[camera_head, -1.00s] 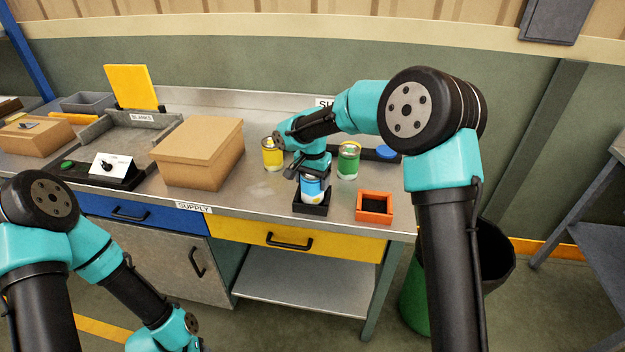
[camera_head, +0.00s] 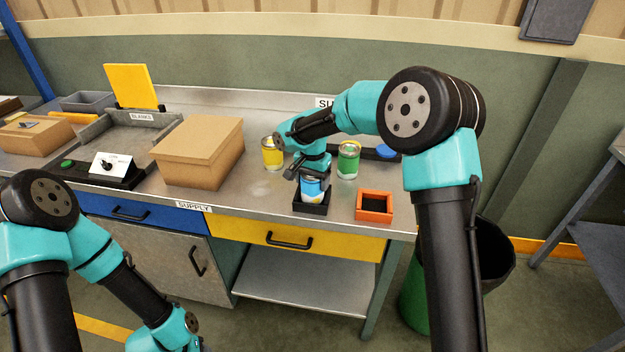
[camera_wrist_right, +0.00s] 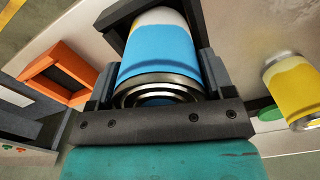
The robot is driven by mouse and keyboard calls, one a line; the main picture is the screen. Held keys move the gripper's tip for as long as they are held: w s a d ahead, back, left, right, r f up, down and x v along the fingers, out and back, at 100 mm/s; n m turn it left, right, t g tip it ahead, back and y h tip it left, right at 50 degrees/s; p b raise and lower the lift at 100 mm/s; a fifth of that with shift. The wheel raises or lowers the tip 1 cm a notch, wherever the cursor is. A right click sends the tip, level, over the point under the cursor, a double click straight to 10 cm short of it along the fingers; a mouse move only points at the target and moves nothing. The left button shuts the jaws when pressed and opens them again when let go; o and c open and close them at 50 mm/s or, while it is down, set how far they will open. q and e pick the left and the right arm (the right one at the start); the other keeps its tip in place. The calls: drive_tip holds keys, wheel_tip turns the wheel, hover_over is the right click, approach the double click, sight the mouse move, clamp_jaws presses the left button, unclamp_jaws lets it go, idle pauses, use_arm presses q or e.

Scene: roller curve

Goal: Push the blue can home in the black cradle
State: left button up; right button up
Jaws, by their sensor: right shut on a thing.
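The blue can (camera_head: 311,190) with a white band stands in the black cradle (camera_head: 311,208) near the table's front edge. It also shows in the right wrist view (camera_wrist_right: 158,60), its far end inside the cradle's walls (camera_wrist_right: 118,14). My right gripper (camera_head: 311,178) is above the cradle, its fingers on both sides of the can and shut on it. How deep the can sits is hard to tell, as the cradle walls hide its lower end. My left gripper is out of the head view; only my left arm shows at the lower left.
An orange square holder (camera_head: 374,206) stands empty just right of the cradle. A yellow can (camera_head: 272,155) and a green can (camera_head: 348,160) stand behind, close to my right arm. A cardboard box (camera_head: 198,152) is to the left.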

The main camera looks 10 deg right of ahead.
drive_tip(key=shift+f, duration=0.5)
idle(0.8)
drive_tip(key=o, duration=1)
drive_tip(key=shift+r, duration=0.1)
drive_tip(key=shift+r, duration=4.4)
